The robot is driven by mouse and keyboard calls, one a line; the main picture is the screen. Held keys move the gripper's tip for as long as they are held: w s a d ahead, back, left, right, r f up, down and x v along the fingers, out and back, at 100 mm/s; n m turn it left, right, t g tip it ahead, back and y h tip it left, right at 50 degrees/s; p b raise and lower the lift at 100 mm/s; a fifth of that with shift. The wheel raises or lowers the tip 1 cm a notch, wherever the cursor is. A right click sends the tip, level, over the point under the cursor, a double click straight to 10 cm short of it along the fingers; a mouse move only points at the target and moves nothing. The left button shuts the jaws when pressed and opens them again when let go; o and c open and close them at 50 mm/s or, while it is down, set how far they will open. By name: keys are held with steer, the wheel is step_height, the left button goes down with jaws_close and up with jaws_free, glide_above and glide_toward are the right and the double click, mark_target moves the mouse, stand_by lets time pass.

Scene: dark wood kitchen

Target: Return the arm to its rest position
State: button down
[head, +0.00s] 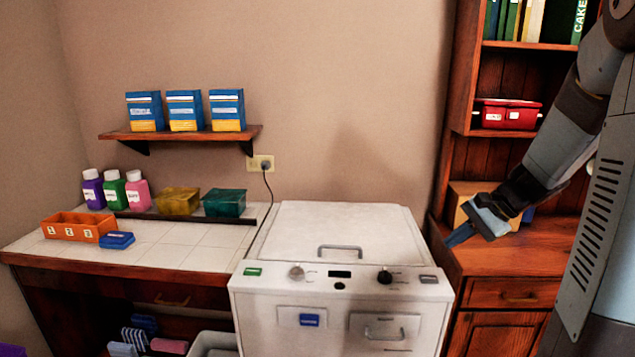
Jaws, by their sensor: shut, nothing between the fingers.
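My gripper (462,234) is at the end of my arm (560,150), on the right side of the head view. The arm reaches down and to the left from the upper right. The gripper is shut and empty, with its fingers pointing down and left. It shows in front of the wooden cabinet's counter (540,252), near the right edge of the white machine. I cannot tell how far it is above the counter. A light brown box (467,193) stands behind the gripper and is partly hidden by it.
The white machine (340,235) with a lid handle stands in the middle. Left of it, a tiled counter (185,245) holds an orange tray (78,227), bottles and bins. A wall shelf (118,134) carries blue boxes. A red container (508,114) sits in the right cabinet.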

steer(key=s+a+r+n+t+h, duration=0.1)
steer(key=s+a+r+n+h, duration=0.1)
steer(key=s, duration=0.4)
steer(key=s+a+r+n+h, duration=0.2)
steer(key=s+a+r+n, duration=0.1)
steer(key=s+r+n, duration=0.2)
steer(key=s+a+r+n+t+h, duration=0.1)
steer(key=s+a+r+n+h, duration=0.2)
steer(key=s, duration=0.5)
steer(key=shift+s+r+n+t, duration=0.3)
steer(key=shift+s+r+n, duration=0.05)
steer(key=shift+r+n, duration=0.15)
